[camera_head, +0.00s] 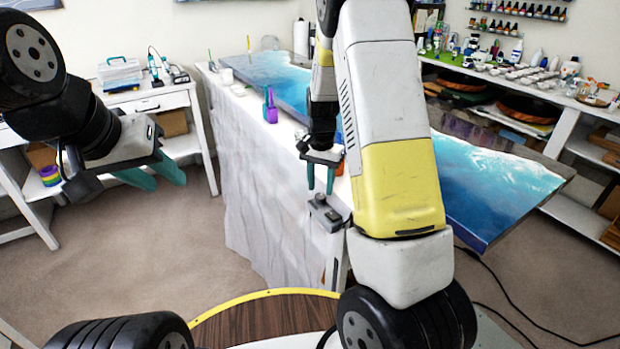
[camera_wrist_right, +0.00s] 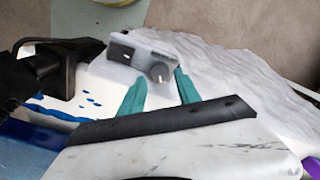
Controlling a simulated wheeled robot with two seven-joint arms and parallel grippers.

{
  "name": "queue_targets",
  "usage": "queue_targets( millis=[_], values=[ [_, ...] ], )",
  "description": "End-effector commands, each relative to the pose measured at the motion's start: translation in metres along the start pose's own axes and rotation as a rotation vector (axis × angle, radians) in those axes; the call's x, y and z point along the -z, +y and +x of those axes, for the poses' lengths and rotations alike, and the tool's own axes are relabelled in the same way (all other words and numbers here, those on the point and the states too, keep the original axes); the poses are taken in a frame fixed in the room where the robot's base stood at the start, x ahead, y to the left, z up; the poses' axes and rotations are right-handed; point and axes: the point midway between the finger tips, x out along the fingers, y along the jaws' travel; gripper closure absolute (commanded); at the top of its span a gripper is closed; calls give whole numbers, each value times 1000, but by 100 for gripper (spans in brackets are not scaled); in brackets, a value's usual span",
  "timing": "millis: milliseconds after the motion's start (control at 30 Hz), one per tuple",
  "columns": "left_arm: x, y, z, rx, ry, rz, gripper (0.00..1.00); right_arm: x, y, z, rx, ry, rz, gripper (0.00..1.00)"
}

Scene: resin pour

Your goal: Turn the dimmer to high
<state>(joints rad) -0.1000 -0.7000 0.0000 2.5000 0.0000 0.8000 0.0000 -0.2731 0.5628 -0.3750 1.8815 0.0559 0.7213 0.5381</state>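The dimmer (camera_head: 323,214) is a small grey box at the near edge of the resin table. In the right wrist view, the dimmer (camera_wrist_right: 132,52) shows a round grey knob (camera_wrist_right: 158,72) on its face. My right gripper (camera_head: 320,188) points down just above the dimmer in the head view, its two teal fingers apart. In the wrist view the right fingertips (camera_wrist_right: 160,76) lie on either side of the knob; whether they touch it I cannot tell. My left gripper (camera_head: 166,184) is open and empty at the left, away from the table.
The draped table carries a blue resin slab (camera_head: 490,190). A black device (camera_wrist_right: 58,68) sits beside the dimmer in the wrist view. A side desk (camera_head: 150,100) stands at the left; floor before it is clear.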

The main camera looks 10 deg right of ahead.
Motion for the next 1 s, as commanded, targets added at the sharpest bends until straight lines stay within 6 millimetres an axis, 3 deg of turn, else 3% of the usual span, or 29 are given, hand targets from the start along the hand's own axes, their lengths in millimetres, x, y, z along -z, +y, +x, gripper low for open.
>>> queue_targets(
  millis=[100, 300, 767, 867, 1000],
  values=[
    [0, 0, 0, 0, 0, 0, 64, 0, -1, -22, 3, 2, -1, 60],
    [0, 0, 0, 0, 0, 0, 64, 0, 0, -45, 1, 1, 0, 60],
    [0, 0, 0, 0, 0, 0, 64, -3, 1, -56, 15, 3, -9, 60],
    [0, 0, 0, 0, 0, 0, 64, -12, 6, -77, 58, 11, -38, 60],
    [0, 0, 0, 0, 0, 0, 64, -41, 18, -124, 155, 43, -127, 60]
  ],
)
